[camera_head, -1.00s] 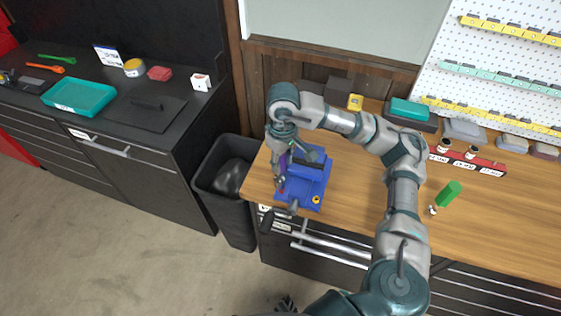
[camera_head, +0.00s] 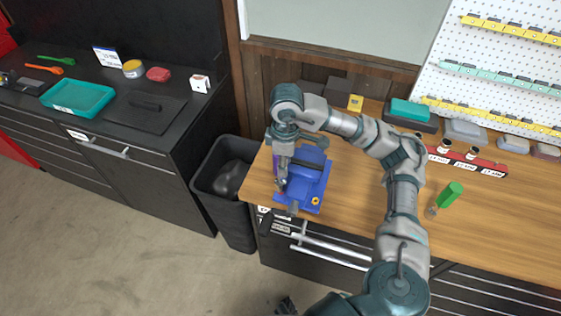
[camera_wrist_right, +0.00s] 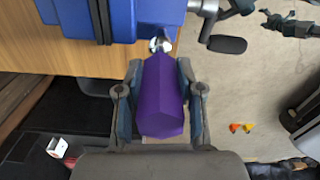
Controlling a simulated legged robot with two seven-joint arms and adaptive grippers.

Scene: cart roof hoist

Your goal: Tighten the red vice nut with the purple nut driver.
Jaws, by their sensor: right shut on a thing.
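My right gripper (camera_wrist_right: 160,105) is shut on the purple nut driver (camera_wrist_right: 161,98). The driver's metal tip (camera_wrist_right: 160,44) points at the blue vice (camera_wrist_right: 60,22); I cannot tell whether it sits on a nut. In the head view, the blue vice (camera_head: 307,178) stands at the bench's left front corner, with my right gripper (camera_head: 278,165) over its left side. The red vice nut cannot be made out, perhaps hidden by the gripper and driver. What seems to be my left gripper (camera_head: 286,305) barely shows at the bottom edge; its jaws are unclear.
The vice's dark handle (camera_wrist_right: 227,44) sticks out past the bench edge. A green-handled tool (camera_head: 449,194) is on the wooden bench (camera_head: 350,195) at right. A black bin (camera_head: 226,180) stands between bench and dark cabinet. A red rack (camera_head: 470,160) lies farther back.

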